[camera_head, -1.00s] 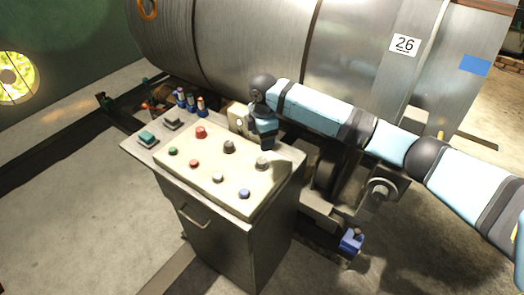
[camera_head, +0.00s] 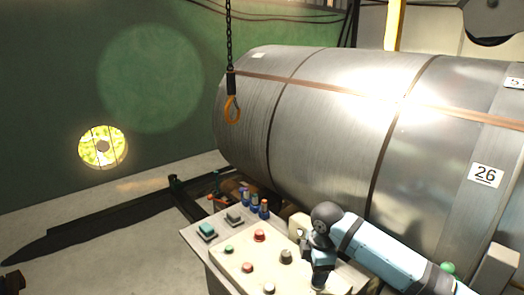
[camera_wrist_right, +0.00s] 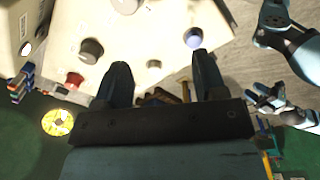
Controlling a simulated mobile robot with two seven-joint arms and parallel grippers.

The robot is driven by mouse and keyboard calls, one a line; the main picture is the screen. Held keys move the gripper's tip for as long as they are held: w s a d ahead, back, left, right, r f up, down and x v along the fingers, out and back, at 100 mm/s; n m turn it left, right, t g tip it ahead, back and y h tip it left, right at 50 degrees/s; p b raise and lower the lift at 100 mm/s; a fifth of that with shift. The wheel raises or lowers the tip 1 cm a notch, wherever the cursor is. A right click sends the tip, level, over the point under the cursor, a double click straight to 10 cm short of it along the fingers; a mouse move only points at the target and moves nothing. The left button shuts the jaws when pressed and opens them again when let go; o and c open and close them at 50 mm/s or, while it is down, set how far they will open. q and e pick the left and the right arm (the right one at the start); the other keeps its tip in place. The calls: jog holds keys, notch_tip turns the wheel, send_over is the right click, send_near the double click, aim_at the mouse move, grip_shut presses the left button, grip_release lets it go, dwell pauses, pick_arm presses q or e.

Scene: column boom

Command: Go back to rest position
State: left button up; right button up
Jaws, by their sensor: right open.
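My right arm (camera_head: 385,255) comes in from the right in the head view, light blue with dark joints. Its gripper (camera_head: 320,282) is over the right part of the control panel (camera_head: 232,268), near a dark knob (camera_head: 286,257). In the right wrist view the two fingers of this gripper (camera_wrist_right: 160,75) are apart with nothing between them. My left gripper (camera_wrist_right: 265,98) shows at the right of the wrist view, small, its jaw state unclear. It is not in the head view.
A large steel coil (camera_head: 330,120) marked 26 lies behind the panel. An orange hook (camera_head: 232,108) hangs on a chain in front of it. Small bottles (camera_head: 254,203) stand at the panel's back edge. Open floor (camera_head: 90,250) lies to the left.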

jog(key=s+a+f, duration=0.1)
jog(key=s, duration=0.2)
jog(key=s+a+f+m+y, duration=0.1)
jog(key=s+a+f, duration=0.1)
jog(key=s, duration=0.1)
jog(key=s+a+f+m, duration=0.1)
jog(key=s+f, duration=0.1)
jog(key=s, duration=0.2)
jog(key=shift+a+f+y, duration=0.15)
jog(key=shift+y, duration=0.15)
jog(key=s+d+m+t+h, duration=0.1)
jog(key=s+d+m+t, duration=0.1)
jog(key=s+d+m, duration=0.8)
jog(key=s+d+m+t+h, duration=0.1)
jog(key=s+d+m, duration=0.3)
jog(key=s, duration=1.2)
jog(key=w+a+f+t+y+p, duration=0.2)
jog(key=w+a+f+t+p, duration=0.2)
jog(key=f, duration=0.6)
jog(key=w+a+t, duration=0.1)
jog(key=a+t, duration=0.1)
jog(key=t, duration=0.1)
jog(key=shift+w+a+n+y, duration=0.2)
jog(key=shift+w+n+y, duration=0.1)
jog(key=shift+w+y, duration=0.1)
